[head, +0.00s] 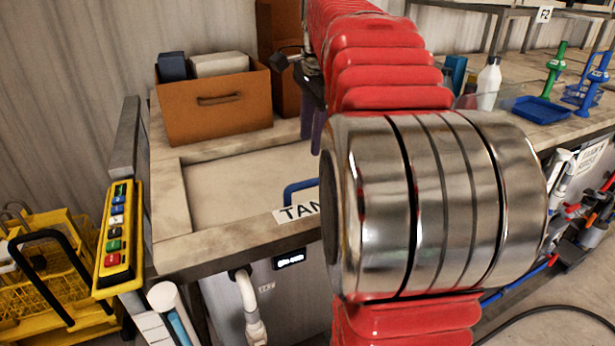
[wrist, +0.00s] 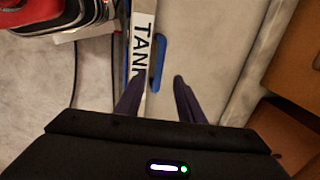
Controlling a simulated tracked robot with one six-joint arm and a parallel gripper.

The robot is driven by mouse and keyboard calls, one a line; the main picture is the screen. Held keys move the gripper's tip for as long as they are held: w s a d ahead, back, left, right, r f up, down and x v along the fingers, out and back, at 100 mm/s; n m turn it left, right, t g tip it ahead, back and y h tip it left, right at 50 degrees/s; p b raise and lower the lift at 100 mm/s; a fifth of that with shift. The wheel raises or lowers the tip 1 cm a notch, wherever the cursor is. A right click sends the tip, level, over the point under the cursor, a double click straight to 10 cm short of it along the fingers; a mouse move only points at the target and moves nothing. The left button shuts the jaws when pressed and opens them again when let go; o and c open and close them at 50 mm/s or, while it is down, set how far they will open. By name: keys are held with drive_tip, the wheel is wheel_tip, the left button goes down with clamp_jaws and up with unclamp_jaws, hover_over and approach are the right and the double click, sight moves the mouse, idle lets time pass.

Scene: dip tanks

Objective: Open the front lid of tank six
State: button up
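The pale lid (head: 235,190) of a tank lies flat and closed in the bench top; it also fills the middle of the wrist view (wrist: 205,45). A blue bar handle (head: 300,188) stands at its front edge, beside a white label (head: 296,213) reading "TAN"; my arm hides the rest, so I cannot read the tank number. My gripper (wrist: 158,98) is open, with two dark purple fingers apart and nothing between them. In the wrist view the blue handle (wrist: 159,62) lies ahead of the gap between the fingertips. In the head view the fingers (head: 312,128) are behind the handle, partly hidden.
An orange box (head: 215,105) with dark and pale items stands behind the lid. A yellow button panel (head: 118,235) and yellow baskets (head: 45,270) are at left. Bottles (head: 489,84) and a blue tray (head: 541,109) are on the bench at right.

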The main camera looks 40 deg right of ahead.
sight(307, 182)
drive_tip(key=f, duration=0.4)
drive_tip(key=w+f, duration=0.1)
drive_tip(key=f, duration=0.3)
drive_tip(key=w+f, duration=0.1)
drive_tip(key=f, duration=0.3)
drive_tip(key=shift+w+d+f, duration=0.2)
drive_tip(key=shift+d+f, duration=0.05)
drive_tip(key=shift+d, duration=0.1)
clamp_jaws()
